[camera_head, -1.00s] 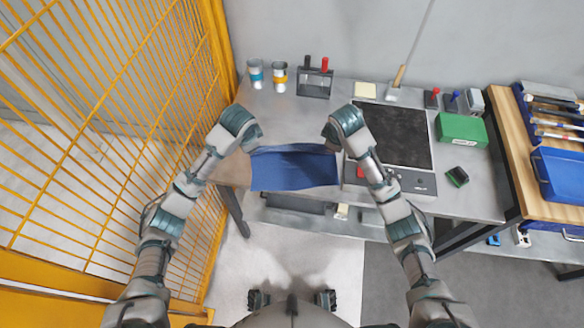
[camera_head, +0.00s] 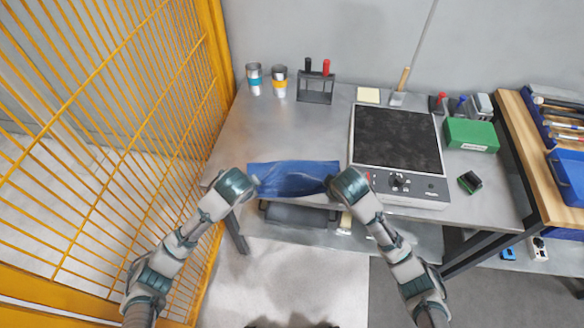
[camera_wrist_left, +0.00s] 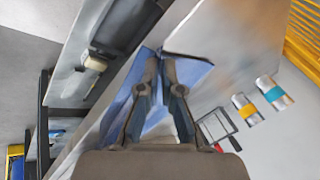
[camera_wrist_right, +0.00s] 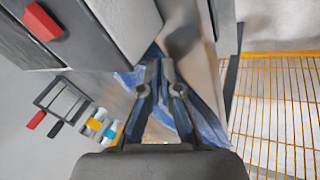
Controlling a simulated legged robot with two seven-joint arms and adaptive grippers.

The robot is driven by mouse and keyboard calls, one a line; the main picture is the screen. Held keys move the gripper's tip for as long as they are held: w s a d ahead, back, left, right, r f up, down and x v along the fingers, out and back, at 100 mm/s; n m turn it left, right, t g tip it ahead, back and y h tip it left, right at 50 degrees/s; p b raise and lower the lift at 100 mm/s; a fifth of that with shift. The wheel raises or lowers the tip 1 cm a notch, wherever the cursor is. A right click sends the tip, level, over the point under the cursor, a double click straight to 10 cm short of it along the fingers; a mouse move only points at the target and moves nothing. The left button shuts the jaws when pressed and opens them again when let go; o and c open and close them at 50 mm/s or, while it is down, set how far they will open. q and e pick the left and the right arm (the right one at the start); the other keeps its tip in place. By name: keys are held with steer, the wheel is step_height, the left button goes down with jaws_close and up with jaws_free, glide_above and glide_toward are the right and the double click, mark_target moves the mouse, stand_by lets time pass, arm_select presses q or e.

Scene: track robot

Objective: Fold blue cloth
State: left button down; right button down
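The blue cloth (camera_head: 293,178) is a narrow, wrinkled band near the front edge of the grey table, stretched between my two grippers. My left gripper (camera_head: 254,184) is at its left end and my right gripper (camera_head: 332,184) at its right end. In the left wrist view, the left fingers (camera_wrist_left: 159,60) are close together with cloth (camera_wrist_left: 193,71) on both sides. In the right wrist view, the right fingers (camera_wrist_right: 160,63) are close together with cloth (camera_wrist_right: 207,125) around them. Both appear shut on the cloth. The head view does not clearly show the fingertips.
A hot plate (camera_head: 397,140) with a knobbed panel stands just right of the cloth. Two cups (camera_head: 254,80) and a rack (camera_head: 316,88) stand at the back. A green box (camera_head: 470,134) is at the right. A yellow fence (camera_head: 100,130) borders the left. The table behind the cloth is clear.

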arm_select(q)
steer(key=c, duration=1)
jaws_free()
steer(key=shift+c, duration=0.2)
arm_select(e)
steer(key=c, duration=1)
jaws_free()
steer(key=shift+c, duration=0.2)
